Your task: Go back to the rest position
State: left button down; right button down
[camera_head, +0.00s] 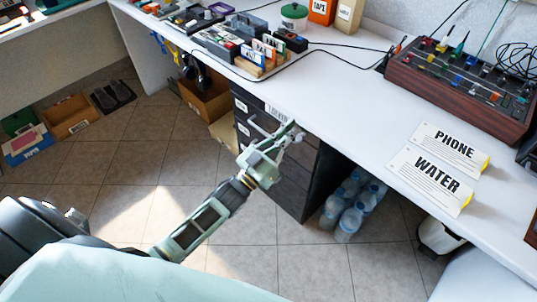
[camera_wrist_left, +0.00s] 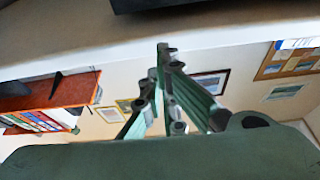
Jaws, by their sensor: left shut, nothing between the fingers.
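My left gripper (camera_head: 292,131) is in the head view, in front of the dark drawer unit (camera_head: 296,188) under the white desk. Its fingers are shut with nothing between them. The fingertips lie near the desk's front edge in the picture; whether they touch it I cannot tell. In the left wrist view the left gripper (camera_wrist_left: 165,50) shows its fingers together, with a pale surface edge behind them. My right gripper is in neither view.
The white desk (camera_head: 345,95) carries a mixer (camera_head: 460,88), PHONE and WATER cards (camera_head: 430,180) and small boxes. Water bottles (camera_head: 350,210) and a white bin (camera_head: 438,236) stand beneath it. Tiled floor (camera_head: 130,150) at left is mostly open, with boxes (camera_head: 68,118) further back.

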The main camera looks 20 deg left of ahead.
pick_arm(q)
jog(key=v, duration=0.8)
jog(key=shift+s+f, duration=0.25)
jog(key=shift+s, duration=0.1)
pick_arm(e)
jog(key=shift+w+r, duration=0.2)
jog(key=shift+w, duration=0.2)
